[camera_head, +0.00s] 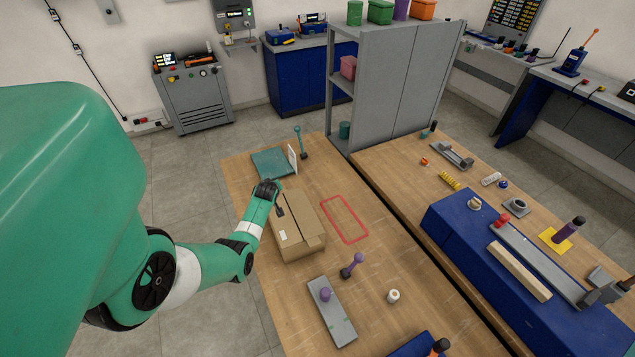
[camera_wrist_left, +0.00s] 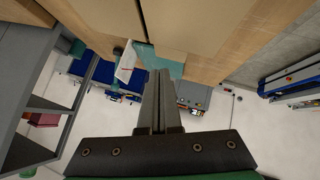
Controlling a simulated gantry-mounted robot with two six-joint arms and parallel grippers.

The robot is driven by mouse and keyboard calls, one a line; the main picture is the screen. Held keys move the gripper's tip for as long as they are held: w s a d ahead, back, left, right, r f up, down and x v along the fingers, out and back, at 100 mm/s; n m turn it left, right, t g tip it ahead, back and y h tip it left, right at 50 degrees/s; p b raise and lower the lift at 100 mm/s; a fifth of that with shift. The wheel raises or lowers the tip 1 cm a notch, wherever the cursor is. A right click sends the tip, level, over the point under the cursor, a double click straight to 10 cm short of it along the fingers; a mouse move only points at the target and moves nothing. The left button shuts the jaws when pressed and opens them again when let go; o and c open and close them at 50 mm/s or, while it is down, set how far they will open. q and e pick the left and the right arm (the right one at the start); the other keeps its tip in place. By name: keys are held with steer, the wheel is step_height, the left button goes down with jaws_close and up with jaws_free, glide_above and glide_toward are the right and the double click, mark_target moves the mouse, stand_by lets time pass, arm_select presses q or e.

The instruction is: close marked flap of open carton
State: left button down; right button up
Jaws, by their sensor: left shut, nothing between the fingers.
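The brown cardboard carton (camera_head: 305,216) stands on the wooden table in the head view. Its top looks mostly covered by flaps, with a white label (camera_head: 283,234) on the side nearest my arm. A flap edge shows at its lower right end; I cannot tell how far it is tilted. My left gripper (camera_head: 280,212) is at the carton's upper left part, shut and empty. In the left wrist view its closed fingers (camera_wrist_left: 161,78) point at the carton's cardboard (camera_wrist_left: 190,22), where a dark seam runs beside them. Whether they touch is unclear. My right gripper is not visible.
A red outlined rectangle (camera_head: 345,218) lies right of the carton. A teal tray (camera_head: 270,163) and white card (camera_head: 292,158) stand behind it. A grey plate (camera_head: 331,310), purple-knobbed part (camera_head: 352,265) and white roll (camera_head: 393,296) lie in front. A grey shelf (camera_head: 395,85) rises behind the table.

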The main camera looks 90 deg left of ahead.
arm_select(q)
steer(key=r+p, duration=0.2)
steer(key=r, duration=0.1)
steer(key=r+p, duration=0.1)
steer(key=r, duration=0.1)
steer(key=shift+w+d+p, duration=0.15)
steer(key=shift+d+p, duration=0.1)
steer(key=shift+p, duration=0.1)
steer(key=w+p+v, duration=0.2)
steer(key=p+v, duration=0.1)
steer(key=v, duration=0.5)
steer(key=shift+r+p, duration=0.25)
steer(key=shift+p, duration=0.1)
steer(key=shift+d, duration=0.15)
